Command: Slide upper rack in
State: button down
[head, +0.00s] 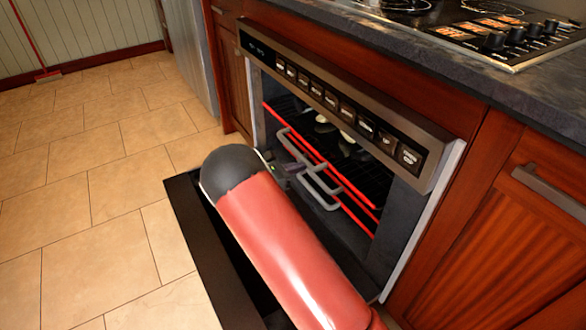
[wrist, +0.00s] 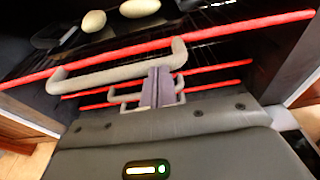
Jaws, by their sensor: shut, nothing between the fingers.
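The upper rack (wrist: 250,30) has a red front bar and a pale grey bar handle (wrist: 100,75), seen close in the wrist view. In the head view this handle (head: 293,146) stands out in the open oven front. My gripper (wrist: 158,74) is shut and empty. Its fingertips overlap the right part of the upper handle in the wrist view; I cannot tell whether they touch it. In the head view my gripper (head: 289,169) is at the handles, partly hidden by my arm. Lower red bars (wrist: 215,82) and grey handles lie below, partly behind the fingers.
Pale rounded items (wrist: 93,22) lie on the upper rack. The oven door (head: 190,215) is open and lowered under my arm. The control panel (head: 340,105) runs above the opening, under the counter (head: 400,50).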

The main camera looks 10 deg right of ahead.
aim_at(321, 157)
jog(key=x, duration=0.3)
jog(key=r+x, duration=0.1)
jog(key=x, duration=0.5)
jog(key=shift+d+r+b, duration=0.15)
jog(key=shift+r+b, duration=0.2)
jog(key=shift+b, duration=0.05)
jog(key=shift+d+r, duration=0.1)
jog(key=shift+r, duration=0.05)
